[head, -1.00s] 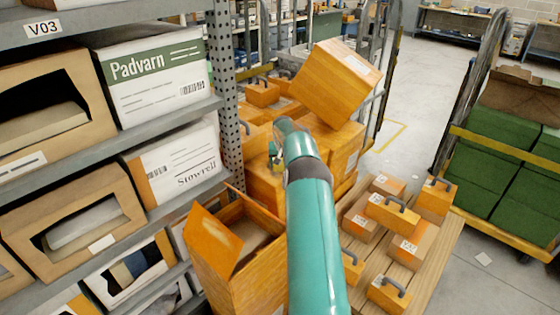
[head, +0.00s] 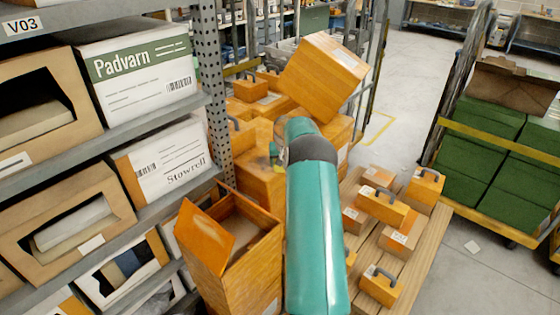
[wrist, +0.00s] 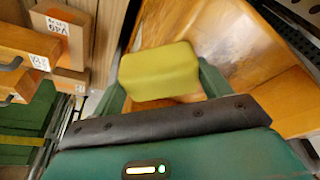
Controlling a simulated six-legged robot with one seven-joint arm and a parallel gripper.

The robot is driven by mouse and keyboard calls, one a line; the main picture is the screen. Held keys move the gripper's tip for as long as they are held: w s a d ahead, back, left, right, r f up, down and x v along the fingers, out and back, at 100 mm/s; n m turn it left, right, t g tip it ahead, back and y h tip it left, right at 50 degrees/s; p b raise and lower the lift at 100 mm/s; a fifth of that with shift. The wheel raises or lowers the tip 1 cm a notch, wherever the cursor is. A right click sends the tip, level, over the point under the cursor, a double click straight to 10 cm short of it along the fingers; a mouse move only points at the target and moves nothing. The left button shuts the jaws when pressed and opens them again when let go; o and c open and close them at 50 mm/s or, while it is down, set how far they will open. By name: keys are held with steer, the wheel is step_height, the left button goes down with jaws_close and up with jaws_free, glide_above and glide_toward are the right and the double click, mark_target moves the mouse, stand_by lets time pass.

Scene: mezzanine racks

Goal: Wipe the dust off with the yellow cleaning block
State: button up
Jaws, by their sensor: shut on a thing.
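The yellow cleaning block (wrist: 160,72) is held between the two green fingers of my gripper (wrist: 155,85) in the wrist view. It is in front of an orange wooden surface (wrist: 195,25), which has a duller, smudged patch toward the right. I cannot tell for sure that the patch is dust, or whether the block touches the wood. In the head view my arm covers most of the gripper, near the stacked orange boxes (head: 262,185).
A tilted orange box (head: 322,75) sits atop the stack. An open box (head: 240,270) stands left of my arm, beside the grey shelf rack (head: 215,80). A pallet (head: 425,245) with several handled cases is on the right.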

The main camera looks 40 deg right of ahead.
mark_target(273, 170)
steer(key=shift+s+a, duration=1)
steer(key=shift+s, duration=1.45)
steer(key=shift+w+a+f, duration=0.1)
steer(key=shift+w+a, duration=0.05)
steer(key=shift+w, duration=1.5)
steer(key=shift+w+a+f, duration=0.1)
steer(key=shift+w+a, duration=0.05)
steer(key=shift+w, duration=1.5)
steer(key=shift+w+a+f, duration=0.1)
steer(key=shift+w+a, duration=0.1)
steer(key=shift+w, duration=0.7)
steer(key=shift+w+a, duration=0.15)
steer(key=shift+w, duration=1.6)
steer(key=shift+w+r, duration=0.25)
steer(key=shift+w, duration=0.55)
steer(key=shift+s+r, duration=0.15)
steer(key=shift+s, duration=0.75)
steer(key=shift+s+d+f, duration=0.1)
steer(key=shift+s+d, duration=0.05)
steer(key=shift+s, duration=0.9)
steer(key=shift+s+d+f, duration=0.1)
steer(key=shift+s+d, duration=0.05)
steer(key=shift+s, duration=0.95)
steer(key=shift+s+d+f, duration=0.1)
steer(key=shift+s+d, duration=0.05)
steer(key=shift+s, duration=0.9)
steer(key=s, duration=0.5)
steer(key=shift+s+d+r, duration=0.15)
steer(key=shift+d+r, duration=0.05)
steer(key=shift+r, duration=0.05)
